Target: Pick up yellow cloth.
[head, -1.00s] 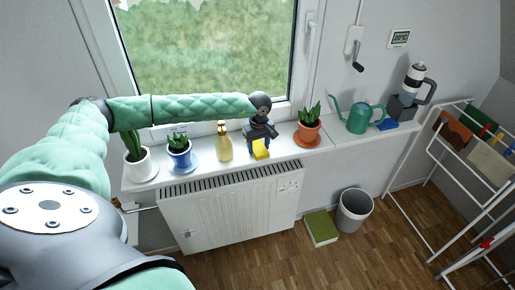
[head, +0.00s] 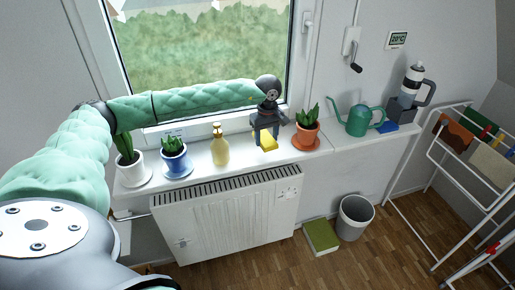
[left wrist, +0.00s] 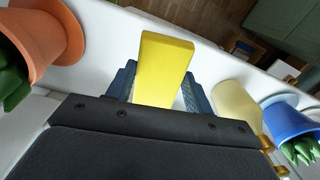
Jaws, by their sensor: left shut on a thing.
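The yellow cloth (head: 267,142) is a small folded block, and my left gripper (head: 265,137) is shut on it over the white windowsill, between the gold bottle and the orange pot. In the left wrist view the cloth (left wrist: 164,62) stands out between the two blue-grey fingers of my left gripper (left wrist: 158,92). The finger pads press against its two sides. I cannot tell whether the cloth's underside touches the sill. My right gripper is not in view.
On the sill (head: 235,175) stand a gold bottle (head: 220,150), a blue potted plant (head: 175,160) and an orange potted plant (head: 306,132) close to the gripper. A green watering can (head: 360,119) stands further right. The window is behind and a radiator (head: 225,218) below.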

